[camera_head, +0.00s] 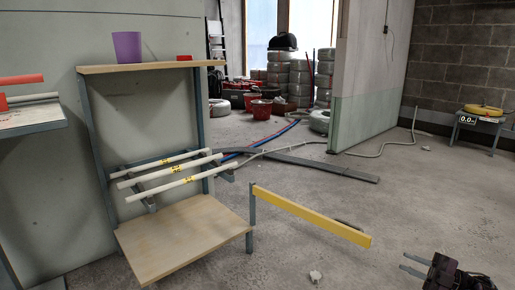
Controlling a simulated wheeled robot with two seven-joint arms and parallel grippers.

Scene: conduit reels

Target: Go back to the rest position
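My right gripper (402,261) shows at the bottom right edge. Its two pale fingers are apart with nothing between them, and they point left over bare concrete floor. The dark body of the gripper is cut off by the frame's lower edge. It touches nothing that I can see. My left gripper is not in view.
A rack at left has a top shelf (150,66) with a purple cup (127,47), white pipes (165,172) and a lower board (185,238). A yellow bar (310,215) juts out toward my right gripper. A stool (480,125) stands far right. Floor between is mostly clear.

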